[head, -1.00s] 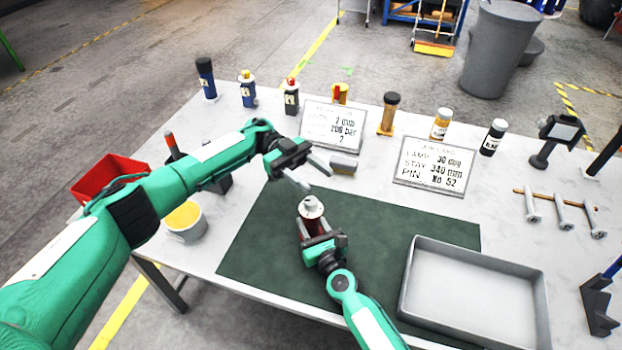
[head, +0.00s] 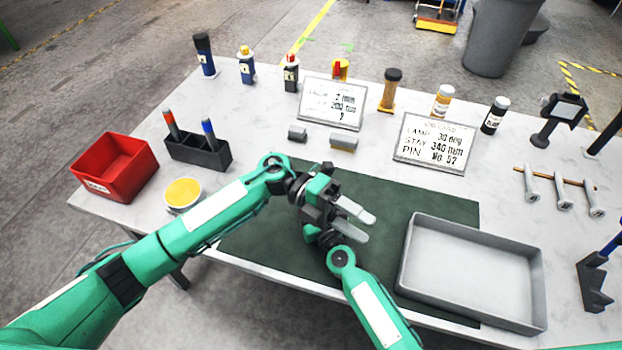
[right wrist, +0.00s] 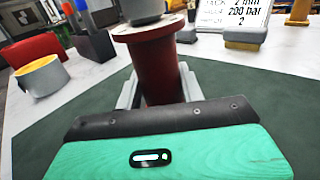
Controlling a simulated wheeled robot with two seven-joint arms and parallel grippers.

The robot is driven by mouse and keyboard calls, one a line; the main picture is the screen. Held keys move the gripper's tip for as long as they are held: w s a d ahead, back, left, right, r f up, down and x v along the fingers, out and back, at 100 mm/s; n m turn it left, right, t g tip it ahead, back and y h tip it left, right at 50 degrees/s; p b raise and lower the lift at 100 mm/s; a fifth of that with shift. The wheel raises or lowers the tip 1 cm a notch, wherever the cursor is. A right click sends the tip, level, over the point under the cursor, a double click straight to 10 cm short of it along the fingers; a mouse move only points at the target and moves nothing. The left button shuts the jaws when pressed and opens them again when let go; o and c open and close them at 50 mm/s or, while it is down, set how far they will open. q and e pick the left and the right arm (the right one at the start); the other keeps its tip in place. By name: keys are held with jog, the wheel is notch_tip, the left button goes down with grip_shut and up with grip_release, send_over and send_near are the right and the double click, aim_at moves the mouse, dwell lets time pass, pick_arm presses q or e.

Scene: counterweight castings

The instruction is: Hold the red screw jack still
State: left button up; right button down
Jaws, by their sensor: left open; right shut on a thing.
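The red screw jack (right wrist: 158,65) stands upright in the right wrist view, its red body between the grey fingers of my right gripper (right wrist: 157,90), which is shut on it. Its top runs out of that view. In the head view my left gripper (head: 358,222) hides the jack; it is open, its two pale fingers spread and pointing right, above the green mat (head: 400,200). My right gripper (head: 322,238) is mostly hidden behind the left one there. I cannot tell whether the left gripper touches the jack.
A grey tray (head: 405,285) lies at the right of the mat. A red bin (head: 128,185), a pen holder (head: 215,160) and a cup of yellow stuff (head: 172,200) stand at the left. Two sign cards (head: 398,158), bottles and two small blocks (head: 298,134) are behind the mat.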

pick_arm(q)
jog(key=w+a+f+m+t+y, duration=0.1)
jog(key=w+a+f+t, duration=0.4)
jog(key=a+t, duration=0.5)
jog(key=w+a+f+m+t, duration=0.1)
jog(key=w+a+f+t, duration=0.5)
jog(key=t, duration=0.7)
jog(key=x, duration=0.3)
jog(key=r+x, duration=0.1)
jog(key=x, duration=0.6)
jog(key=shift+d+r, duration=0.2)
jog(key=shift+d, duration=0.05)
jog(key=c, duration=1)
